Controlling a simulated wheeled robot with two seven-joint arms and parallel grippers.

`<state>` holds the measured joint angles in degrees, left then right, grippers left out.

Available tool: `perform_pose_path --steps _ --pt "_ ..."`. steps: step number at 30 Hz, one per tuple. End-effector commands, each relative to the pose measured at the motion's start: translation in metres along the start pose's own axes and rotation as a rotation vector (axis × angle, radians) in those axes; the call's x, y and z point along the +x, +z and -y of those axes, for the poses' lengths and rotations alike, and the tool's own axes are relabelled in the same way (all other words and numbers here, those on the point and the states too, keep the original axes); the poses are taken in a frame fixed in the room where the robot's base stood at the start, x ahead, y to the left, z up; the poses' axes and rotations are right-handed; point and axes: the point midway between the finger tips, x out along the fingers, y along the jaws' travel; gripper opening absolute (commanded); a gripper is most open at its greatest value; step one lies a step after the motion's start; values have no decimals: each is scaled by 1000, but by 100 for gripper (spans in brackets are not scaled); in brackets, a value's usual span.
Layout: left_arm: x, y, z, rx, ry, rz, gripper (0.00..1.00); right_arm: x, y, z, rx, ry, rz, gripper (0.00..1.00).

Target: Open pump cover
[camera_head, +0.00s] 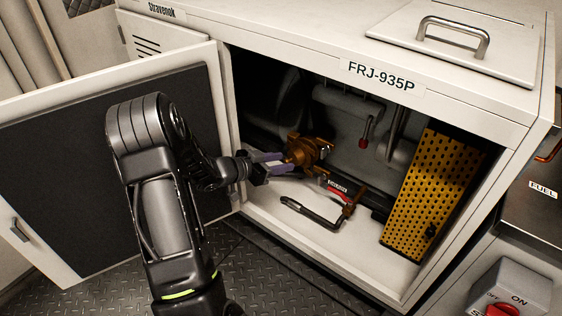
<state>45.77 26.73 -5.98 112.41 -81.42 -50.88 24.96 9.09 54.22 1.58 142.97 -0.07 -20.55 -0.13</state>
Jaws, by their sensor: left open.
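The white cabinet labelled FRJ-935P stands with its door (75,160) swung open to the left. Inside is a bronze-coloured round fitting (306,152), which looks like the pump part; I cannot tell for sure which piece is its cover. My left gripper (284,163) reaches through the opening from the left. Its purple-grey fingers are open, pointing right, close to the left side of the bronze fitting. I cannot tell whether they touch it. The fitting's far side is hidden, and the fingers cover part of its left side. My right gripper is not in view.
A yellow perforated panel (432,195) stands at the right inside the cabinet. A dark handle-like bar (312,212) lies low on the cabinet floor, beside a red-labelled part (338,190). Dark pipes and a red-tipped lever (364,136) are behind. A control box (512,290) is at lower right.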

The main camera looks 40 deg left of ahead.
Motion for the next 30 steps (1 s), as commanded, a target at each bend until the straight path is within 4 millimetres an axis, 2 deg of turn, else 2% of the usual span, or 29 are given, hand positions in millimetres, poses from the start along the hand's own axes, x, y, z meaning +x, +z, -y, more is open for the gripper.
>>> perform_pose_path --steps 9,15,24,28,30 --pt "-48 -2 1 -1 -3 0 41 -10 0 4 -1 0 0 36" --pt "-71 -1 1 -1 -2 -1 41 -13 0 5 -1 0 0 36" --pt "-73 0 0 0 0 -1 41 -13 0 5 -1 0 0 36" --pt "-69 2 -3 -8 1 3 30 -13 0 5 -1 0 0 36" --pt "-59 6 -10 -25 5 14 24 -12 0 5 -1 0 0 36"
